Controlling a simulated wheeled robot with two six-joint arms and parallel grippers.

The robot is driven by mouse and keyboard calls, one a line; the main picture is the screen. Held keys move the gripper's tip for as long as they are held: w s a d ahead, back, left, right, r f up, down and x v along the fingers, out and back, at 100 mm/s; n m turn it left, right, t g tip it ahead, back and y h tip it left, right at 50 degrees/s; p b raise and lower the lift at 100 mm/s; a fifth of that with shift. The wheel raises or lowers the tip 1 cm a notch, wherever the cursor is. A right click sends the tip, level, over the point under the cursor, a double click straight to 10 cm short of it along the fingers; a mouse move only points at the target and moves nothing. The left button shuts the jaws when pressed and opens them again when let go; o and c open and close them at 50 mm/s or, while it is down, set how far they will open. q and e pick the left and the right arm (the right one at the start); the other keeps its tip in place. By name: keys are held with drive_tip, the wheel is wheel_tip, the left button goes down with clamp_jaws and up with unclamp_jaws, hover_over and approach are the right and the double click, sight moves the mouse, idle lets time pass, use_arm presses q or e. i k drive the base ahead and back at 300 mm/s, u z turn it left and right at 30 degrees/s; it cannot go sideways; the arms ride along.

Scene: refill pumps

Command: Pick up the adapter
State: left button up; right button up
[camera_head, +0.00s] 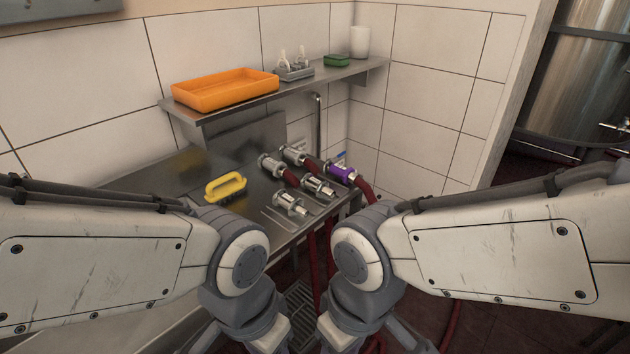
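Several metal fittings lie on the steel table. The nearest, a silver fitting (290,203) with no hose visibly attached, looks like the adapter, though I cannot be sure. My two arms come in from the left and right and bend down at the bottom centre, in front of the table. Neither gripper's fingers show; both are below the frame or hidden by my arms.
A yellow-handled brush (225,188) lies on the steel table (170,180), left of the fittings. A wall shelf (220,112) above holds an orange tray (225,90), small metal parts (294,68), a green sponge (336,60) and a white cup (360,42). Red hoses hang off the table's right side.

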sight(294, 207)
drive_tip(key=z, duration=1.1)
drive_tip(key=i, duration=1.55)
drive_tip(key=u, duration=2.55)
